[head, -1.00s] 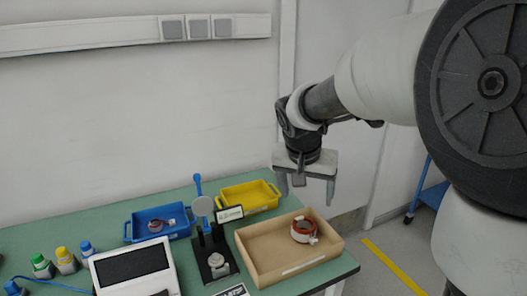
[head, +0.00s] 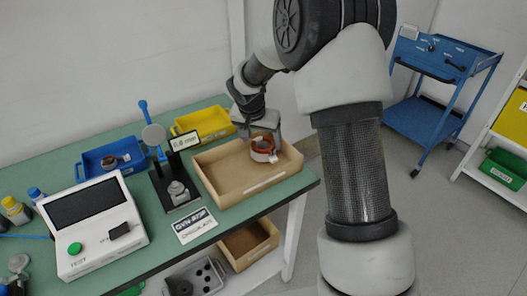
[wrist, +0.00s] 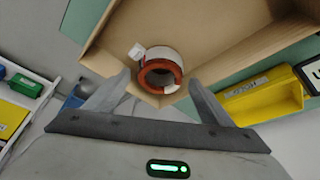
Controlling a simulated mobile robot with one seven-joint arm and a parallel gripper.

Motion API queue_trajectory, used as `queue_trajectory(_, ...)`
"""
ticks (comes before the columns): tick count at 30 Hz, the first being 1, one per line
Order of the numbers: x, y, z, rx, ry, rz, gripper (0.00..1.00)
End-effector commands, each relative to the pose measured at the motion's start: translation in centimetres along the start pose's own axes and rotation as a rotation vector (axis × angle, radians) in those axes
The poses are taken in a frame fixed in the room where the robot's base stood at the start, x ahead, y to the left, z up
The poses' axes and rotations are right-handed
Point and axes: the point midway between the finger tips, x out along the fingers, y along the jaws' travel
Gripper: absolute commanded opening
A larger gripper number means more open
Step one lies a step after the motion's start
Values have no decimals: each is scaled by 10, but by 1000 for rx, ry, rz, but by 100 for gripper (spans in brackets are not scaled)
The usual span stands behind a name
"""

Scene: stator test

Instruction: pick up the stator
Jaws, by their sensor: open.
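The stator (head: 263,149) is a white ring with orange-red windings, lying in the right part of the shallow cardboard box (head: 247,184). In the wrist view the stator (wrist: 151,65) sits beyond my fingertips, roughly in line with the gap between them and a little left of its middle. My gripper (wrist: 160,85) is open and empty, one finger on each side. In the head view my gripper (head: 257,132) is at the stator, just behind and above it. The exact gap to the stator cannot be told.
The box's low walls surround the stator. A blue bin (head: 112,160) with a part in it, a yellow bin (head: 204,123), a black stand (head: 175,188) and a white tester (head: 95,225) share the green table. A blue cart (head: 435,90) stands at the right.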

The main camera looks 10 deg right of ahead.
Motion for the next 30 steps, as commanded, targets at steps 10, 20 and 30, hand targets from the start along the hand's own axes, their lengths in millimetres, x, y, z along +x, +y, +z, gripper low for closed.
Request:
queue_trajectory(10,40,-2,-1,0,-3,1,75)
queue_trajectory(20,56,-2,-2,0,0,0,75)
queue_trajectory(30,56,-2,-2,0,0,0,31)
